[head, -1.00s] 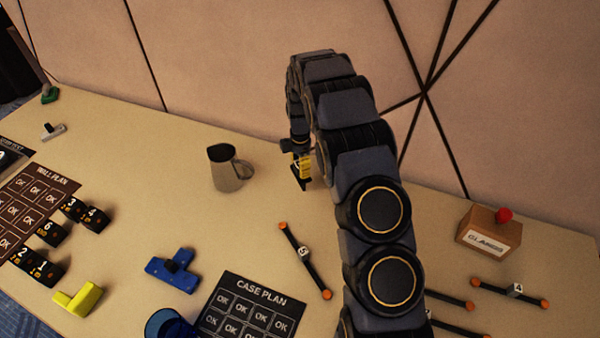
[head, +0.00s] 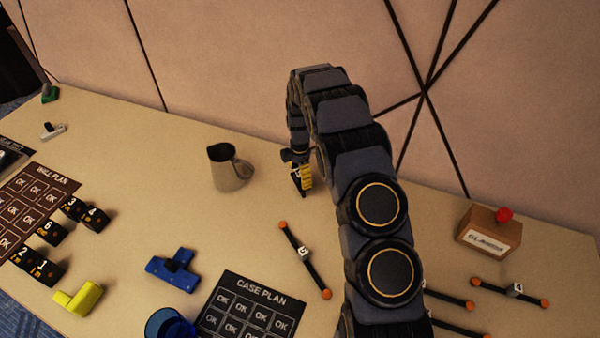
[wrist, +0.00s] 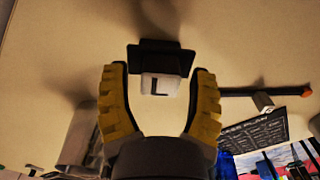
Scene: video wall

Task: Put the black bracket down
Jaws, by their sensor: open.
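The black bracket (wrist: 160,57) shows in the wrist view just beyond and between my fingertips, with a white tag marked "L" on its near side. My gripper (wrist: 159,72) has its two yellow-padded fingers spread, with a visible gap on each side of the tag. In the head view my gripper (head: 302,178) is low over the table (head: 240,235), right of the grey mug. There the bracket is mostly hidden by the fingers. A dark shadow lies by the bracket in the wrist view; I cannot tell whether it rests flat.
The grey mug (head: 226,170) stands left of my gripper. An orange-ended black bar (head: 305,260) lies in front. A blue clamp-like piece (head: 172,270) and the case plan board (head: 250,310) lie nearer. A box with a red knob (head: 488,232) stands right. The wall (head: 240,70) is behind.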

